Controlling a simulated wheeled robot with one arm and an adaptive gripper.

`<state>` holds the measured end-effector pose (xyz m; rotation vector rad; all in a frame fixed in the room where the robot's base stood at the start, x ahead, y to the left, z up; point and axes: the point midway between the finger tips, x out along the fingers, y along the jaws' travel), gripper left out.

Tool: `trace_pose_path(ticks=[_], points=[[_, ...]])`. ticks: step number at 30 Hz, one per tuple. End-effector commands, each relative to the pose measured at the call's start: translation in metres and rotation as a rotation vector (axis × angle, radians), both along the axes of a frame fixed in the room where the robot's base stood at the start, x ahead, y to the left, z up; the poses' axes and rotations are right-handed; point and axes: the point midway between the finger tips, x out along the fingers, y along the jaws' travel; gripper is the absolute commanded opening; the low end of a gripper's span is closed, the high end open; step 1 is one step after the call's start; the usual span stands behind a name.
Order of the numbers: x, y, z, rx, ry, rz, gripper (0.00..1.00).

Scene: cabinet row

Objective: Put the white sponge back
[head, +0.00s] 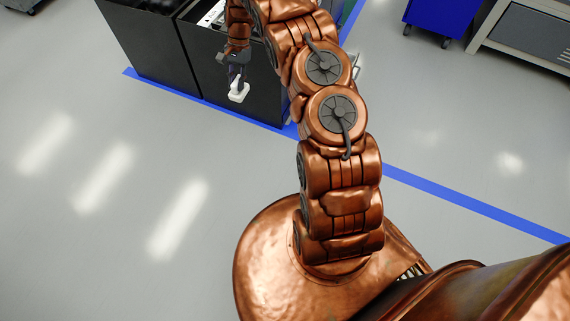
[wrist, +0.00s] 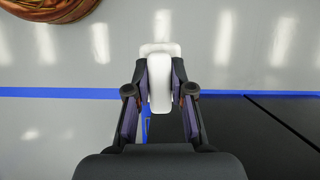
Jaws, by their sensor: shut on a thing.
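The white sponge (head: 238,92) is held at the tip of my gripper (head: 237,78), in front of the black cabinets in the head view. In the wrist view the sponge (wrist: 160,82) is pinched between the two fingers of my gripper (wrist: 160,85). Its far end spreads wider than the part between the fingers. The sponge is in the air above the floor. My gripper is shut on it. Part of the sponge is hidden by the fingers.
Black cabinets (head: 155,48) stand at the top left, and an open-topped part with white items (head: 212,14) shows behind my arm. A blue floor line (head: 470,203) runs along the cabinets. A blue cart (head: 442,15) and a grey bench (head: 530,35) stand at top right. The floor at left is clear.

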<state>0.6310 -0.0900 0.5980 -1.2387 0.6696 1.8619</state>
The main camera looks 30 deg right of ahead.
Motion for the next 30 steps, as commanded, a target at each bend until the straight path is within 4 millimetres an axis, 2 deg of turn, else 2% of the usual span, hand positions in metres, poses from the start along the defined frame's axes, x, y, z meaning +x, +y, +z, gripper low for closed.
trace_pose_path(ticks=[1,8,13,18,22,30], points=[[-0.001,-0.012,-0.037,0.003,0.003,-0.085,0.00],[-0.014,-0.062,-0.145,0.002,0.006,-0.478,0.00],[-0.038,-0.097,-0.223,-0.001,0.007,-0.749,0.00],[-0.075,-0.125,-0.298,-0.001,0.011,-0.999,0.00],[-0.104,-0.141,-0.347,-0.002,0.010,-1.162,0.00],[-0.146,-0.156,-0.402,-0.001,0.007,-1.349,0.00]])
